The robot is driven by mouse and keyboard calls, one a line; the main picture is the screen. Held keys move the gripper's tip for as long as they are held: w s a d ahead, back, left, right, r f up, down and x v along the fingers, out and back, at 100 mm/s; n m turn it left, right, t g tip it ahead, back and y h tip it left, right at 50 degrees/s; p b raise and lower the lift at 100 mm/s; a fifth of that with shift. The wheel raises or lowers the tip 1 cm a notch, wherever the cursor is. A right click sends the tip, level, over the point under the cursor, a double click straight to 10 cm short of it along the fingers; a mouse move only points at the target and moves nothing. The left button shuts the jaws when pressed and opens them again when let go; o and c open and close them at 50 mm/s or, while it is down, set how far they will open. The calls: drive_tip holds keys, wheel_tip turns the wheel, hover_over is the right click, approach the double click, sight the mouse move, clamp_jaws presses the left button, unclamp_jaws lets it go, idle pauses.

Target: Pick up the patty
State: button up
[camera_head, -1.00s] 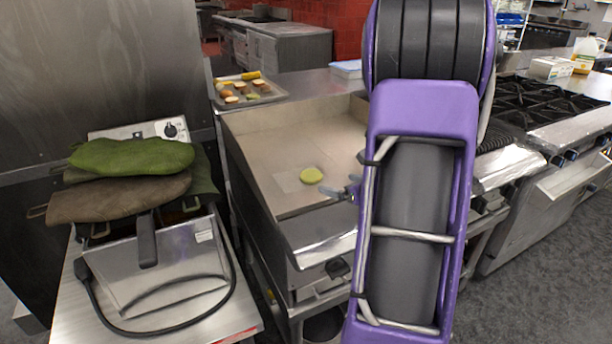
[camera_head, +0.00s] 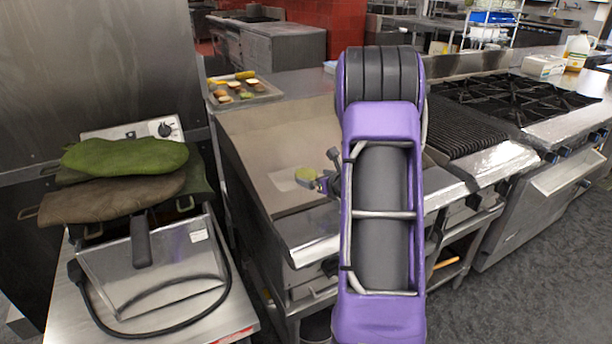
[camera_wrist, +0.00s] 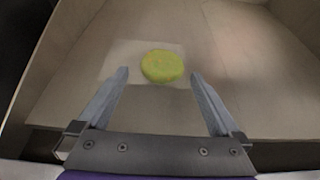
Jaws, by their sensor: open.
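The patty (camera_head: 305,174) is a small round yellow-green disc lying flat on the griddle (camera_head: 262,150). In the wrist view the patty (camera_wrist: 162,66) lies on a paler square patch of the griddle surface, just beyond and between the fingertips. My gripper (camera_wrist: 160,76) is open and empty, one finger to each side of the patty's near edge. In the head view my gripper (camera_head: 328,180) is small and partly hidden by my arm, close to the right of the patty. I cannot tell its exact height above the griddle.
A tray (camera_head: 262,98) with several food pieces stands behind the griddle. A ribbed grill (camera_head: 462,128) and burner range (camera_head: 515,98) are at right. The griddle has raised side walls.

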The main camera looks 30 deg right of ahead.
sight(310, 175)
drive_tip(key=x, duration=0.4)
drive_tip(key=shift+w+d+f, duration=0.25)
drive_tip(key=c, duration=1.3)
drive_tip(key=shift+o, duration=0.2)
drive_tip(key=shift+r, duration=0.15)
wheel_tip(310, 175, up, 10)
drive_tip(key=shift+f+p, duration=0.1)
drive_tip(key=shift+p, duration=0.55)
drive_tip(key=shift+a, duration=0.1)
